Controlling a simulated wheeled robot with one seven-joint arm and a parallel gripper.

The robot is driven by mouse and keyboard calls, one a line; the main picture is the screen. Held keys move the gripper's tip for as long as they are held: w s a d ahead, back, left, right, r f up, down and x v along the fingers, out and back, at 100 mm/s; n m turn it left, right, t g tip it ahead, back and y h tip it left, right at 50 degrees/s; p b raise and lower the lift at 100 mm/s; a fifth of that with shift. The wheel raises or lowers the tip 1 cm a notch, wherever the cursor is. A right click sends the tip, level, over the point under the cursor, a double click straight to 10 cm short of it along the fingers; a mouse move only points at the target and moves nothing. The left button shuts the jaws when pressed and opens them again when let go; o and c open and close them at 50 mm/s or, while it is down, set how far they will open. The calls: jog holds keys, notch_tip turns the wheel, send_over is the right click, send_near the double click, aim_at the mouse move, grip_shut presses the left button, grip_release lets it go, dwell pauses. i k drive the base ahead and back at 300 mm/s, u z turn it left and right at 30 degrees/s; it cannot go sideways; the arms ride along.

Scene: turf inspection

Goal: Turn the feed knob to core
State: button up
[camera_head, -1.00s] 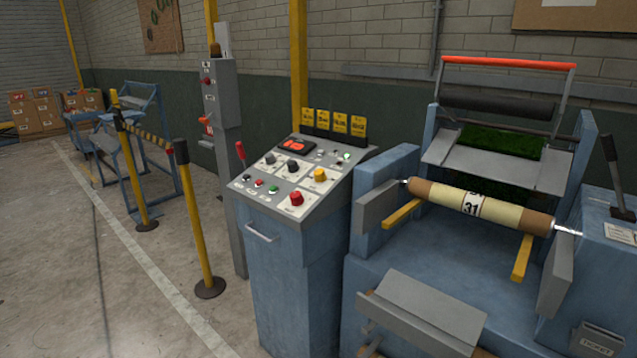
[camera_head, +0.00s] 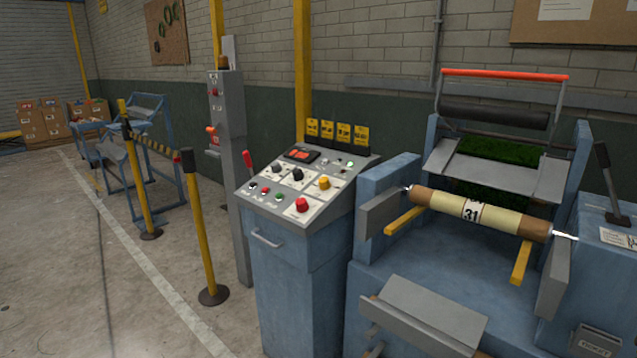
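A blue control console (camera_head: 305,262) stands in the middle of the view with a sloped grey panel on top. A red button (camera_head: 302,204), several small buttons and a red display (camera_head: 299,155) are also on the panel. My gripper is not in view.
To the right is a blue machine (camera_head: 400,290) with a cardboard-cored roll (camera_head: 478,213) marked 31. A grey post (camera_head: 230,170) and a yellow barrier post (camera_head: 203,235) stand left of the console. The floor (camera_head: 60,270) at the left front is clear.

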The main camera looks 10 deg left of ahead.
aim_at(324, 183)
jog(key=u, duration=0.55)
jog(key=k, duration=1.15)
jog(key=u, duration=0.65)
jog(key=i, duration=1.65)
jog(key=z, duration=1.1)
jog(key=i, duration=0.8)
jog(key=z, duration=0.55)
